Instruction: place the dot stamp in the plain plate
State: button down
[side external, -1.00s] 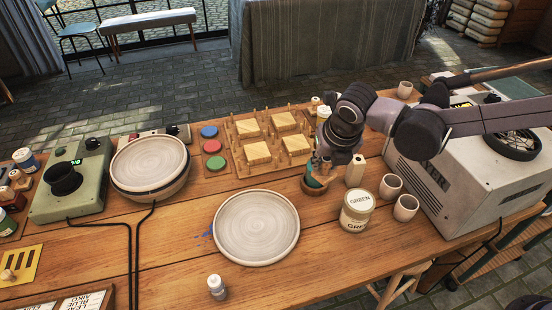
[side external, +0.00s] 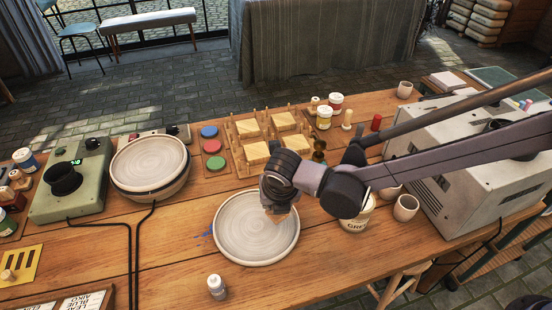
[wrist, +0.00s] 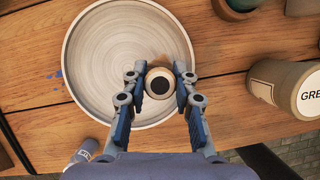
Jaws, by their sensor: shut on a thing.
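The plain plate (side external: 240,238) is pale, round and empty, and lies at the front middle of the table; it fills the upper left of the wrist view (wrist: 100,60). My gripper (side external: 279,206) is over the plate's right side. In the wrist view its two fingers (wrist: 159,80) are shut on the dot stamp (wrist: 159,86), a round light-wood piece with a dark dot on its top. The stamp's tan lower part (side external: 279,214) shows below my gripper. I cannot tell whether it touches the plate.
A GREEN-labelled jar (wrist: 286,88) stands to the right, beside cups (side external: 406,208). A small white bottle (side external: 217,287) stands before the plate. A second plate (side external: 150,160) sits on a wheel at left. Round colour pads (side external: 213,147) and a peg rack (side external: 255,152) lie behind.

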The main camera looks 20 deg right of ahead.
jog(key=shift+f, duration=1.75)
jog(key=shift+f, duration=0.1)
jog(key=c, duration=1.1)
grip_release()
jog(key=shift+o, duration=0.2)
